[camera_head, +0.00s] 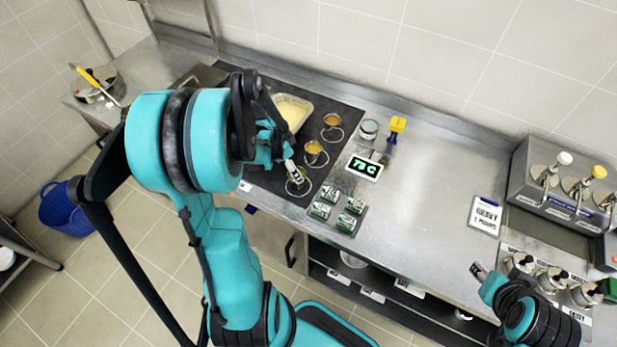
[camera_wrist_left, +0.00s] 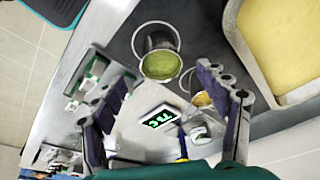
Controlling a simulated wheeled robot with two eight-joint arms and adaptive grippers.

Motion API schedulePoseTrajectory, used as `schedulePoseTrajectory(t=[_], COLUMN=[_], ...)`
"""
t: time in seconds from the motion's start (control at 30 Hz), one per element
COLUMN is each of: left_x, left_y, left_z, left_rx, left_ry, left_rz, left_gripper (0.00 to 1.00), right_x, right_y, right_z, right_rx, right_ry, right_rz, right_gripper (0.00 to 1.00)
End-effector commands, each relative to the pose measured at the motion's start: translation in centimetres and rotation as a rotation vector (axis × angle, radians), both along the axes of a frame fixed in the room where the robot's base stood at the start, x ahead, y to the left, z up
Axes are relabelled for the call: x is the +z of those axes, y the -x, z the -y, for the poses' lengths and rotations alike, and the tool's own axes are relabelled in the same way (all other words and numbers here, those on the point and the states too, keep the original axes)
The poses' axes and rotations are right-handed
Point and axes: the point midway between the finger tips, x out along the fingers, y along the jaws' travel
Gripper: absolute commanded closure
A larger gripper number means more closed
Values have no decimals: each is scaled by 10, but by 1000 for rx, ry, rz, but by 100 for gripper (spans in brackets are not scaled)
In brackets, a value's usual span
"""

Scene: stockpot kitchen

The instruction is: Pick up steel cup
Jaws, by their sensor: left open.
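Several steel cups with food stand in wire rings on the dark mat (camera_head: 345,108). The nearest cup (camera_head: 297,180) is partly hidden by my left gripper (camera_head: 291,168). The left wrist view shows a steel cup with green contents (camera_wrist_left: 160,66), in line with the gap between the open fingers of my left gripper (camera_wrist_left: 163,78). The fingers hold nothing; whether they reach the cup's depth is unclear. A cup with yellow contents (camera_head: 314,148) and one with orange contents (camera_head: 332,121) stand farther back. My right gripper (camera_head: 478,270) is over the right counter; its opening is unclear.
A tray of yellow food (camera_head: 293,110) lies beside the cups and shows large in the wrist view (camera_wrist_left: 283,45). A 73 C display (camera_head: 364,167), small green-white containers (camera_head: 331,195) and a round container (camera_head: 369,128) stand to the right. The middle right counter is clear.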

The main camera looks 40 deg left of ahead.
Motion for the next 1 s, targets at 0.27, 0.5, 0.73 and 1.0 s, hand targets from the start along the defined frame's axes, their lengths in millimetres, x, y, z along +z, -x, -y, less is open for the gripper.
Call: schedulePoseTrajectory(t=[0.27,0.5,0.73,1.0], left_x=[-40,-60,-59,-59], left_y=[-12,-17,-17,-17], left_z=[6,9,9,9], left_rx=[-1,1,1,1], left_ry=[-1,-1,-1,-1], left_rz=[1,0,0,0], left_gripper=[26,26,34,87], right_x=[-17,-22,-22,-22], right_y=[0,0,0,0], right_z=[0,0,0,0], right_rx=[0,0,0,0], right_ry=[0,0,0,0], right_rz=[0,0,0,0], right_gripper=[60,60,60,60])
